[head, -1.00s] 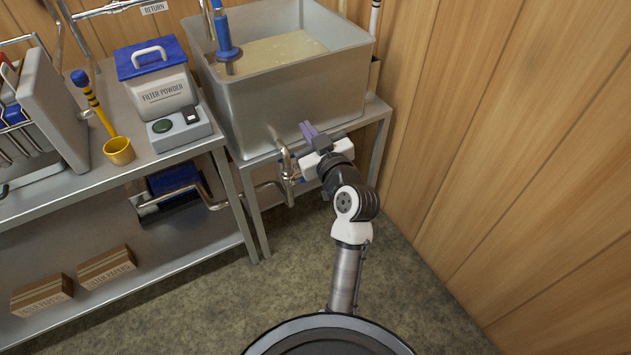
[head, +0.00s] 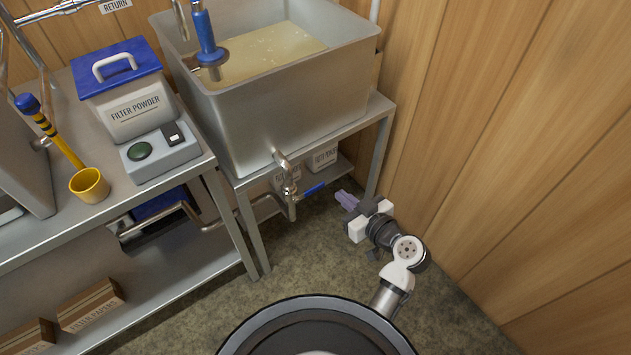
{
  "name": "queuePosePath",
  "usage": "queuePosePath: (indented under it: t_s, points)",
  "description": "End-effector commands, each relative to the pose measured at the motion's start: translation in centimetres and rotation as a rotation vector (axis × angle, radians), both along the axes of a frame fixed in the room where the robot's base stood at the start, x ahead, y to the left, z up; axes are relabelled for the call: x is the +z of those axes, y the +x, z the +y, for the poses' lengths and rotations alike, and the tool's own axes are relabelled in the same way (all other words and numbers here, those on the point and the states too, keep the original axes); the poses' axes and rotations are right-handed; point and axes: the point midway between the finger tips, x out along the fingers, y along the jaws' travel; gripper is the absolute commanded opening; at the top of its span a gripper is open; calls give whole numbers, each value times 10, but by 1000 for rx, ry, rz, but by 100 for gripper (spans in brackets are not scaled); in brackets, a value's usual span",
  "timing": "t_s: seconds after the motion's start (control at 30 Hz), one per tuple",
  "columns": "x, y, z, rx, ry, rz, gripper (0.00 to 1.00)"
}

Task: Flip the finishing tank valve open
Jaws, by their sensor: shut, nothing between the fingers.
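The finishing tank (head: 290,115) is a grey metal basin with pale liquid in it. Its valve (head: 288,184) is a metal tap on a pipe from the tank's lower front, with the spout pointing down. The valve's blue lever (head: 314,187) sticks out to the right of the tap body, roughly level. My gripper (head: 343,197) has purple fingers, is shut and empty, and points left toward the lever from the right. A small gap shows between the fingertips and the lever's end.
The tank stands on a metal stand (head: 384,108) with boxes on its lower shelf. A wood wall (head: 480,130) closes the right side.

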Motion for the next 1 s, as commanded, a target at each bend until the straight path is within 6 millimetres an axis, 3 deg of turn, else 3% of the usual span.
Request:
queuePosePath:
  t_s: [0.47, 0.97, 1.0]
  points:
    - [-1, 6, 4, 1, 1, 1, 0]
    - [-24, 82, 60, 2, 0, 0, 0]
    - [-35, 79, 57, -1, 2, 5, 0]
